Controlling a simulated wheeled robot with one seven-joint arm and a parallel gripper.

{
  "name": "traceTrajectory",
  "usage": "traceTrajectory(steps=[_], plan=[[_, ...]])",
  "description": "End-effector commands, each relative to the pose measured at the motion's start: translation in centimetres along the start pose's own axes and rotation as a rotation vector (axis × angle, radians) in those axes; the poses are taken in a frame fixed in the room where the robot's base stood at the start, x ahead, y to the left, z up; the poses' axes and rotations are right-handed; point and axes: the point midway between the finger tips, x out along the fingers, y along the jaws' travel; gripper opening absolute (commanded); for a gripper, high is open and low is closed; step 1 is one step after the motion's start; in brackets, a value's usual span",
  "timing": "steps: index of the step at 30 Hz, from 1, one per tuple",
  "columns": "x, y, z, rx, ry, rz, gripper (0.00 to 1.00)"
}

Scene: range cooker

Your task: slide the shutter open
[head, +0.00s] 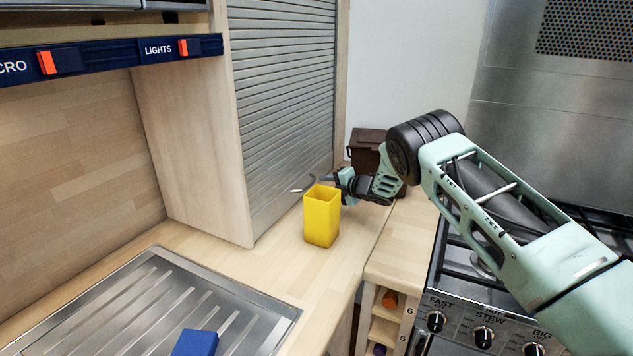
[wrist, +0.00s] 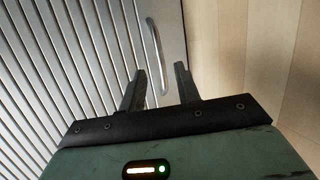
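The grey slatted shutter (head: 285,95) covers the cupboard front and reaches down to about the worktop, so it looks shut. In the wrist view its slats (wrist: 60,70) fill the left side, with a plain end bar beside them. A curved metal handle (wrist: 154,50) stands on that bar; it appears as a small bright piece (head: 300,189) in the head view. My gripper (head: 318,180) is close to the handle, behind the yellow container. In the wrist view my gripper (wrist: 160,68) is open, its fingers on either side of the handle's near end. I cannot tell whether they touch it.
A yellow open-topped container (head: 322,220) stands on the worktop, just in front of my gripper. A dark brown box (head: 366,148) is behind my wrist. The hob (head: 480,262) lies below my arm at the right. A metal drainer (head: 165,305) with a blue object (head: 195,343) is front left.

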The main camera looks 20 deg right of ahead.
Motion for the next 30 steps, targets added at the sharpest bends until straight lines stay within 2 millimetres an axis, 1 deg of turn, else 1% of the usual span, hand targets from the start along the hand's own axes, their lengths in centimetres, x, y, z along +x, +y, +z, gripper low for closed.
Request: traceTrajectory(steps=[1, 6, 12, 18, 27, 29, 30], plan=[[0.8, 0.1, 0.0, -0.002, 0.001, 0.000, 0.32], [3.0, 0.1, -0.1, -0.002, 0.001, 0.001, 0.32], [4.8, 0.0, 0.0, -0.002, 0.001, 0.000, 0.32], [5.5, 0.0, 0.0, -0.001, 0.000, -0.001, 0.32], [5.6, 0.0, 0.0, 0.000, 0.000, -0.001, 0.32], [5.6, 0.0, 0.0, 0.000, 0.000, -0.001, 0.16], [5.6, 0.0, 0.0, 0.000, 0.000, -0.001, 0.05]])
